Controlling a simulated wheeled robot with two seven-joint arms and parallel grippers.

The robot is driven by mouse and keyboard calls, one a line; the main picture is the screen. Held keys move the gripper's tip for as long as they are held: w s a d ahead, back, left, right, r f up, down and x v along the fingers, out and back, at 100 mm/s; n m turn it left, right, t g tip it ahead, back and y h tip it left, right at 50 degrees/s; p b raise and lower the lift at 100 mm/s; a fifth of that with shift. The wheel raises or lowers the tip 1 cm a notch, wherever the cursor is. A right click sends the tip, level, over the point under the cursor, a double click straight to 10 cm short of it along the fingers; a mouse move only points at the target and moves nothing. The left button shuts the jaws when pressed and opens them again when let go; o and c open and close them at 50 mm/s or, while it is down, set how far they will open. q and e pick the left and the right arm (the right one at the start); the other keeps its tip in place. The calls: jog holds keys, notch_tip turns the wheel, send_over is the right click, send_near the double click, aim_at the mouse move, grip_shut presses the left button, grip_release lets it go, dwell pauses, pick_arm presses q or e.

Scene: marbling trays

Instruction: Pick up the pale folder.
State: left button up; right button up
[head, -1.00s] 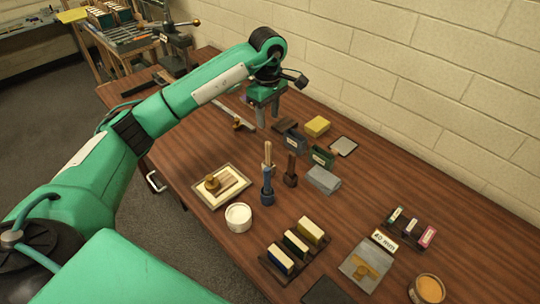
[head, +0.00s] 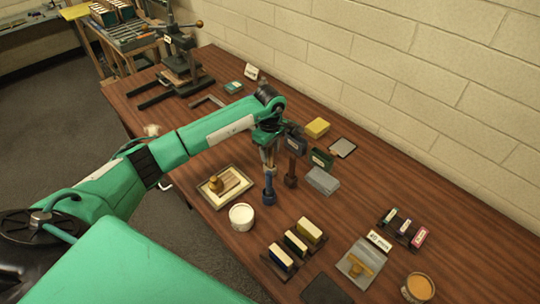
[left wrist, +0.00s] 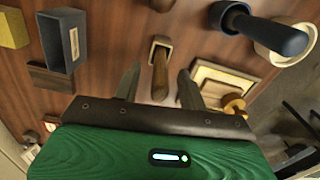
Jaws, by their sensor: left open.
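A pale, narrow upright piece (head: 270,160), which I take as the pale folder, stands at the top of a dark blue round-based stand (head: 269,191). My left gripper (head: 269,147) is open, pointing down just above it and partly covering it. I cannot tell whether the fingers are around it. In the left wrist view the open fingers (left wrist: 159,69) show with a brown stick in a square brown stand (left wrist: 161,43) behind them. The dark blue stand (left wrist: 265,33) is at upper right there; the pale piece is not clear. My right gripper is not in view.
The brown stand (head: 291,179) is close right of the blue one. A dark blue box (head: 295,144), a green box (head: 322,159) and a grey block (head: 322,181) stand to the right. A white jar (head: 241,218) and framed tray (head: 207,195) lie nearer.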

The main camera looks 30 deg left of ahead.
pick_arm(q)
jog(key=shift+f, duration=0.25)
grip_shut()
